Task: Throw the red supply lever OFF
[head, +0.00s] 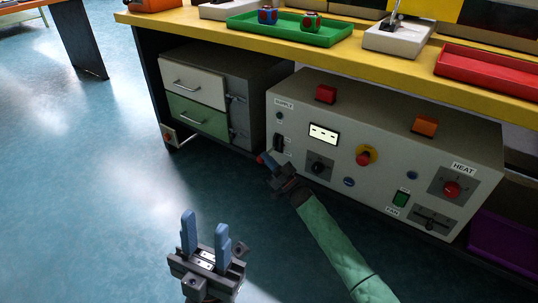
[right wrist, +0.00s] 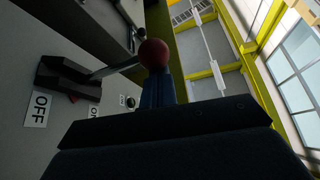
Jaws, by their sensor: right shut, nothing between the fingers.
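The red supply lever's round knob (head: 261,159) shows at the left edge of the grey control box (head: 330,175), below the SUPPLY label. In the right wrist view the red ball (right wrist: 153,53) sits on a metal rod rising from a dark base (right wrist: 68,77), with an OFF label (right wrist: 38,108) beside the base. My right gripper (head: 271,163) is shut and empty at the knob; its blue fingertips (right wrist: 157,92) appear right by the ball, but contact is unclear. My left gripper (head: 206,228) is open and empty above the floor, away from the box.
The yellow-edged bench (head: 330,55) overhangs the box, with a green tray (head: 290,30) and a red tray (head: 490,75) on top. A drawer unit (head: 195,90) stands left of the box. The box front carries several other controls. The blue floor on the left is clear.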

